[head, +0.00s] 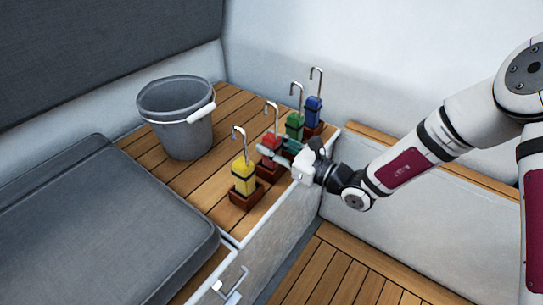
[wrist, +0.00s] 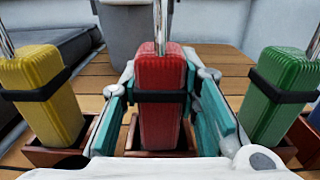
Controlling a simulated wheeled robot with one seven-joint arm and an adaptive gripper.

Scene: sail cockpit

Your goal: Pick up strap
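Several bundled straps with metal hooks on top stand upright in small brown holders on the wooden bench. The red strap (head: 270,145) stands between the yellow strap (head: 244,178) and the green strap (head: 294,125); the blue strap (head: 313,108) is farthest back. My gripper (head: 282,149) is at the red strap. In the wrist view, my gripper (wrist: 160,100) is open, with teal finger pads on either side of the red strap (wrist: 160,75). Narrow gaps show between the pads and the strap. The black band around the strap is visible, and its holder is partly hidden.
A grey bucket (head: 182,138) with a white handle stands on the wooden bench (head: 205,190) behind the straps. The yellow and green straps flank my gripper closely. A grey cushion (head: 100,220) lies at left. A white wall (head: 400,60) rises behind.

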